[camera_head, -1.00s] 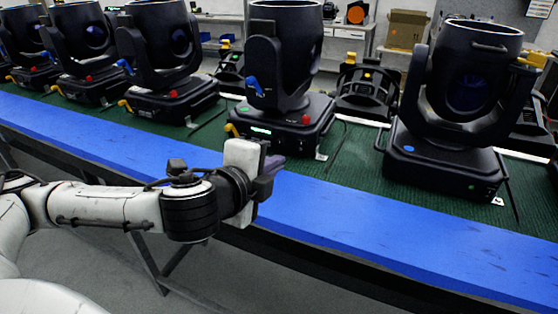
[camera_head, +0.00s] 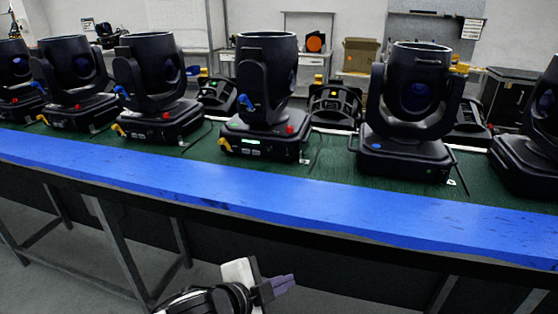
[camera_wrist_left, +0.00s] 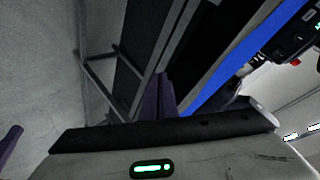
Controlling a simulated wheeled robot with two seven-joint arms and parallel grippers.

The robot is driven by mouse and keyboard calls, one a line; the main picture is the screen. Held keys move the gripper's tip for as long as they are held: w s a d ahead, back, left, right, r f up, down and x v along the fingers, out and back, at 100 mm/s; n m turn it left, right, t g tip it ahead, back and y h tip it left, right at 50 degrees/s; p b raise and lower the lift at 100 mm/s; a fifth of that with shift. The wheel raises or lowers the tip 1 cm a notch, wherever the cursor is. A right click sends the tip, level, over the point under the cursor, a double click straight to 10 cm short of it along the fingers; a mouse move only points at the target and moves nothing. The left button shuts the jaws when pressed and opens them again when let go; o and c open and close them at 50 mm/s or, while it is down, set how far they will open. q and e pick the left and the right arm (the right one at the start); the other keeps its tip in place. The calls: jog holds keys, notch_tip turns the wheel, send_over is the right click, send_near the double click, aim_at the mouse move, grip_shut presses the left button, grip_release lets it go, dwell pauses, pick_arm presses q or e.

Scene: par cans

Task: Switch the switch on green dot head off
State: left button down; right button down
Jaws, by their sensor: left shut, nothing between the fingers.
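The moving head with a green dot (camera_head: 266,85) stands on the green-topped table, a little left of the middle in the head view. My right gripper is not in view.
Similar heads stand to the left, and a blue-dot head (camera_head: 410,105) stands to the right. The blue front edge (camera_head: 270,200) of the table runs between my gripper and the heads. Table legs (camera_head: 120,245) stand below it. The floor in front is open.

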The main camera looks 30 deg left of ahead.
pick_arm(q)
jog(key=s+d+f+n+g, duration=0.1)
jog(key=s+f+n+g, duration=0.1)
jog(key=s+f+n, duration=0.7)
jog(key=s+f, duration=0.8)
jog(key=f, duration=0.4)
jog(key=shift+s+d+f+n, duration=0.2)
jog(key=shift+s+d+n, duration=0.1)
jog(key=shift+n, duration=0.1)
